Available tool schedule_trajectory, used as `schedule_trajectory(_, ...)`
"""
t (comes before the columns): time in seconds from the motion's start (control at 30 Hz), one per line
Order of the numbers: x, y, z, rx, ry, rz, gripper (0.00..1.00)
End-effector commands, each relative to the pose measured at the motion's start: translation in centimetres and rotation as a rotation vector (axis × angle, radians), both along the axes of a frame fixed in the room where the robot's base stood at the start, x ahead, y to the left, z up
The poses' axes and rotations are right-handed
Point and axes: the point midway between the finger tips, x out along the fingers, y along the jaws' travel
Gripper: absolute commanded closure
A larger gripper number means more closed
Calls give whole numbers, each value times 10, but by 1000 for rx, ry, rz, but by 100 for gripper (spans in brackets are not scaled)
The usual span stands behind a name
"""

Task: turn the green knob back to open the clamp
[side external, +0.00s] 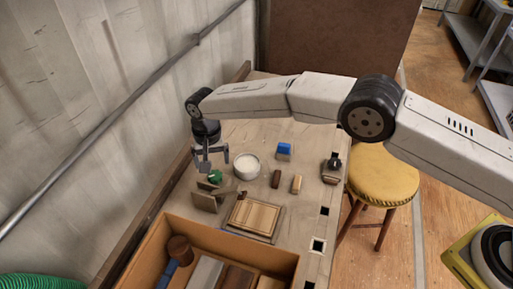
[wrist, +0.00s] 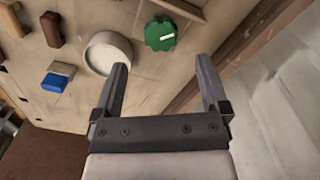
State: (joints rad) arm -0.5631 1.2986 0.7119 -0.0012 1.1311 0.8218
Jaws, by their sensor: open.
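The green knob (wrist: 160,34) is a scalloped disc with a white mark on its face. In the wrist view it lies beyond my open fingertips, roughly between them. My gripper (wrist: 165,75) is open and empty, and the knob is not between the fingers. In the side external view my gripper (side external: 210,165) points down just above the green knob (side external: 215,176). The knob sits beside the tan clamp (side external: 208,197), whose upright plates show at its front. How far the clamp is open cannot be told.
A round white dish (side external: 246,166) stands close to the right of the knob. A blue-topped block (side external: 284,151), small wooden pieces (side external: 297,184) and a wooden board (side external: 254,217) lie nearby. An open box (side external: 187,223) stands in front, and the wall (side external: 90,90) runs along the left.

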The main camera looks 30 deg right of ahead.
Motion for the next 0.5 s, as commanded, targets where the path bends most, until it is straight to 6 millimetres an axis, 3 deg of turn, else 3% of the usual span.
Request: schedule_trajectory(0.5, 0, 0, -55, 1, 0, -2, 5)
